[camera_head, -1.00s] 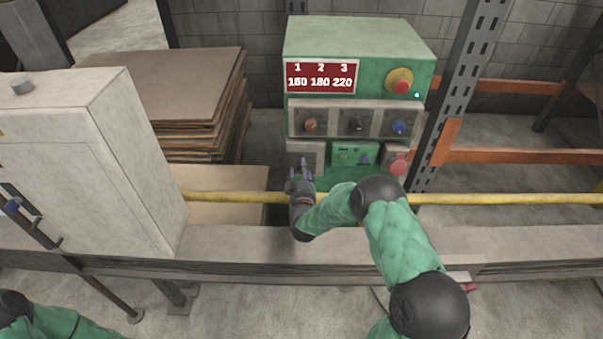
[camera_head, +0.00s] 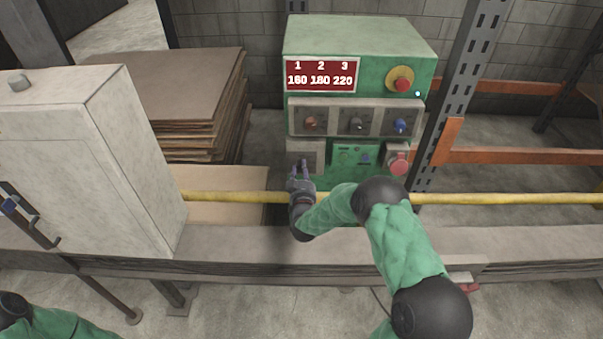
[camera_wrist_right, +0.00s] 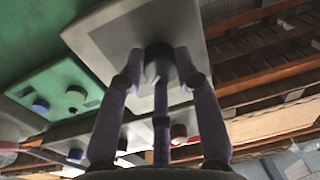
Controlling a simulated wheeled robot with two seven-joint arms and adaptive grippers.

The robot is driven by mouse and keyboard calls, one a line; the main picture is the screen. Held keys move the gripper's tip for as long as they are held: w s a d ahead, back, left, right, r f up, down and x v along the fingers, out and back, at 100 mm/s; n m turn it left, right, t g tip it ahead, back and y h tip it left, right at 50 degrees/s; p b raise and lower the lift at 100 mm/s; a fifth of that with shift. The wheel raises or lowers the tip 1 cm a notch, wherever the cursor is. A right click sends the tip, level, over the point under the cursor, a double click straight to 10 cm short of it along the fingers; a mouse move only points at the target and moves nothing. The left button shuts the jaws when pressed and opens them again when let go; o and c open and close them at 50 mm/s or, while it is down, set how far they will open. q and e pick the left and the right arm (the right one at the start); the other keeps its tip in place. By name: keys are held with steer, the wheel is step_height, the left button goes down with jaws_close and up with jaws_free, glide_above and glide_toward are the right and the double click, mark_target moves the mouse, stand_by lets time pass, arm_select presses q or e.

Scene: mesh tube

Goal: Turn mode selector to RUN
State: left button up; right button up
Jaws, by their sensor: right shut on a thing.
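The green control cabinet (camera_head: 362,40) stands behind the beam. My right gripper (camera_head: 300,167) is at the grey plate (camera_head: 315,153) low on the left of its front. In the right wrist view, my right gripper (camera_wrist_right: 158,70) is shut on a dark round knob (camera_wrist_right: 157,62), taken as the mode selector, on that plate (camera_wrist_right: 115,32). The fingers sit on both sides of the knob. Its pointer and any RUN marking cannot be read. In the head view the gripper hides the knob. My left gripper is out of view; only part of my left arm shows at bottom left.
A row of knobs (camera_head: 357,123) is above the gripper. A green button panel (camera_head: 355,155) and a red button (camera_head: 398,164) are to its right. A yellow rail (camera_head: 480,199) and a grey beam (camera_head: 520,243) cross in front. A pale cabinet (camera_head: 90,160) stands left.

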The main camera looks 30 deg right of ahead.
steer(key=m+b, duration=0.1)
steer(key=m, duration=0.1)
steer(key=m+b, duration=0.2)
steer(key=shift+f, duration=0.3)
steer(key=shift+a+m+b, duration=0.1)
steer(key=shift+m+b, duration=0.8)
steer(key=shift+m, duration=0.7)
steer(key=o, duration=1.1)
steer(key=shift+o, duration=0.2)
steer(key=shift+r, duration=0.1)
steer(key=shift+s+a, duration=0.15)
steer(key=shift+s, duration=0.1)
steer(key=v, duration=1.1)
steer(key=shift+s+a, duration=0.15)
steer(key=shift+a, duration=0.05)
